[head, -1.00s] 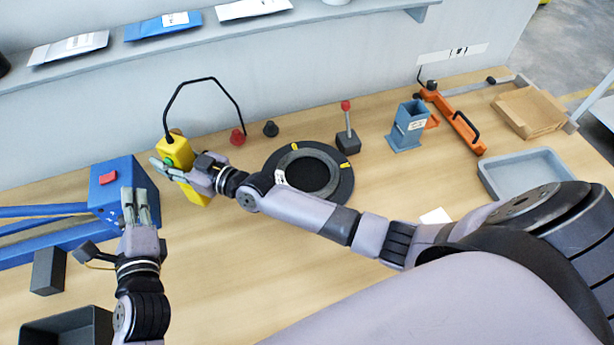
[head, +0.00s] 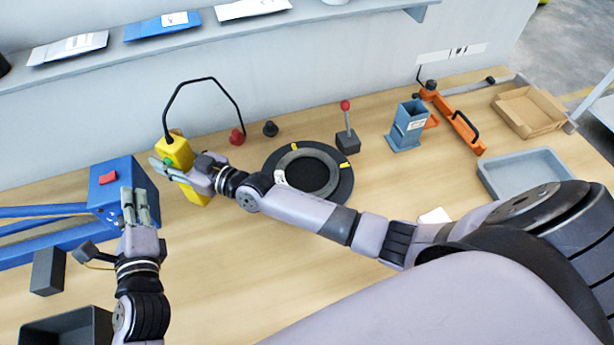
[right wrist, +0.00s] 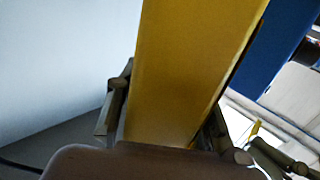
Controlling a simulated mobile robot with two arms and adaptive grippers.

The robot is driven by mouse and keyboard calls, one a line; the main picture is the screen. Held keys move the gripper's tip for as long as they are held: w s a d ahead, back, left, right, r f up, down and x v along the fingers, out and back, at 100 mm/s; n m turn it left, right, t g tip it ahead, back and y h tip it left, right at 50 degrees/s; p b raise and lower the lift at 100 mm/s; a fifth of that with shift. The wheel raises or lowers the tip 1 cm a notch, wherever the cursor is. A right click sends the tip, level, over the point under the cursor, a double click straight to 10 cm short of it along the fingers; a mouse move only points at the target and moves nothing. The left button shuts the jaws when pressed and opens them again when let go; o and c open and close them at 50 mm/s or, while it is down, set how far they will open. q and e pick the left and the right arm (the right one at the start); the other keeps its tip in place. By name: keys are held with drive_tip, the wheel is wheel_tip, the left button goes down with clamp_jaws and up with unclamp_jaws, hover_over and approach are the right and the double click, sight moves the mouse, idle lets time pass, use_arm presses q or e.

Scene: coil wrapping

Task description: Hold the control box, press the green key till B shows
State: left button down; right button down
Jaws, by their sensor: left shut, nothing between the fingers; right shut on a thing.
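The yellow control box (head: 174,149) stands tilted at the back left of the table, with a black cable looping up from its top. The green key (head: 168,161) shows as a small patch beside my right fingers. My right gripper (head: 174,170) is shut on the box; in the right wrist view the yellow box (right wrist: 185,70) fills the space between the fingers. My left gripper (head: 134,195) is shut and empty, below and left of the box, in front of the blue machine and apart from the key. No letter on the box can be read.
A blue machine (head: 112,176) with a red switch stands left of the box. A black ring (head: 340,178) lies right of my right gripper. The front middle table is clear.

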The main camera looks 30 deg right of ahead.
drive_tip(key=c, duration=1)
unclamp_jaws()
drive_tip(key=v, duration=1.2)
